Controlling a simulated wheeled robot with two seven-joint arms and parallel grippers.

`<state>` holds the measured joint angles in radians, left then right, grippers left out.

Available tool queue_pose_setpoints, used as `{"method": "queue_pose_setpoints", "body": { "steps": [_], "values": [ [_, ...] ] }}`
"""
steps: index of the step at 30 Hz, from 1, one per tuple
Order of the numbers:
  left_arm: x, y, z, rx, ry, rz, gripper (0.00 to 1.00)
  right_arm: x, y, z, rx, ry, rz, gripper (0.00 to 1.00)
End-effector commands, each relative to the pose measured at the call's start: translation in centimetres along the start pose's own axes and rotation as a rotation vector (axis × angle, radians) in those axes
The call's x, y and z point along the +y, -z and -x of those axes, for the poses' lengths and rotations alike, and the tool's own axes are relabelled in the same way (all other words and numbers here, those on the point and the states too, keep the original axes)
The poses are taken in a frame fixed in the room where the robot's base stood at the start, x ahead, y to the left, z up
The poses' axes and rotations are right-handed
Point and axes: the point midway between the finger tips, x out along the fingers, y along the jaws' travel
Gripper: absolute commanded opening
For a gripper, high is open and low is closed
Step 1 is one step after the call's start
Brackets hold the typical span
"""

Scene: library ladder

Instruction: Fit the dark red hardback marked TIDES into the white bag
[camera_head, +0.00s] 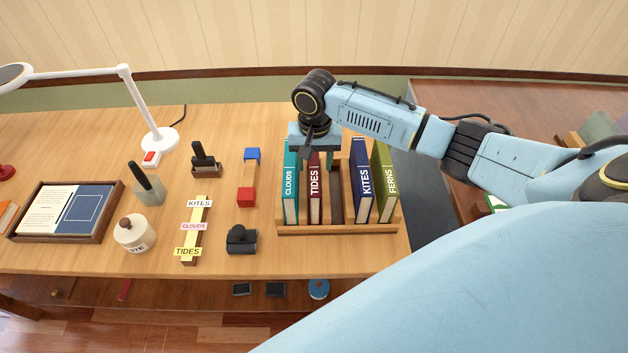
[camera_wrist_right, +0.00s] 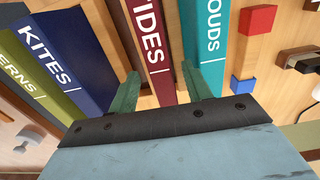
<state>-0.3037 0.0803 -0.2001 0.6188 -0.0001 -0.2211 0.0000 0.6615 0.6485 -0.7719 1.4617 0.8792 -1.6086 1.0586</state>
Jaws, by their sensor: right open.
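The dark red hardback marked TIDES (camera_head: 315,192) stands upright in a wooden rack (camera_head: 335,229) on the desk, just right of the teal book CLOUDS. My right gripper (camera_head: 314,148) is over the top of TIDES, coming in from the right. In the right wrist view the open fingers (camera_wrist_right: 163,88) lie on either side of the TIDES book (camera_wrist_right: 154,45), one towards KITES and one by CLOUDS. I cannot tell whether they touch it. No white bag shows in either view. My left gripper is out of view.
CLOUDS (camera_head: 290,192), blue KITES (camera_head: 362,180) and olive FERNS (camera_head: 383,182) share the rack. To its left are red and blue blocks (camera_head: 246,197), a black stamp-like object (camera_head: 241,240), a label strip (camera_head: 194,236), a jar (camera_head: 134,234) and a lamp (camera_head: 158,138).

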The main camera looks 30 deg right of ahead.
Motion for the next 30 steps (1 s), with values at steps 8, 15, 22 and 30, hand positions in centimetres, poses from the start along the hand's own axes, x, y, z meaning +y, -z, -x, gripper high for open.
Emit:
{"method": "queue_pose_setpoints", "body": {
  "steps": [8, 15, 22, 30],
  "values": [
    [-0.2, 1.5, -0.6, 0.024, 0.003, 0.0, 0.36, -0.1, 0.0, -4.1, -0.002, -0.002, -0.001, 0.49],
    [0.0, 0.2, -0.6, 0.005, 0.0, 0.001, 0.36, -0.1, 0.0, -4.7, 0.0, -0.001, 0.0, 0.49],
    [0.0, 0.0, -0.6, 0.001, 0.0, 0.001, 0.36, -0.1, 0.0, -4.6, 0.0, -0.001, 0.0, 0.28],
    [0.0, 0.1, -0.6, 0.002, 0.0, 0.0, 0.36, -0.1, 0.0, -4.6, 0.0, -0.001, 0.0, 0.0]
  ]
}}
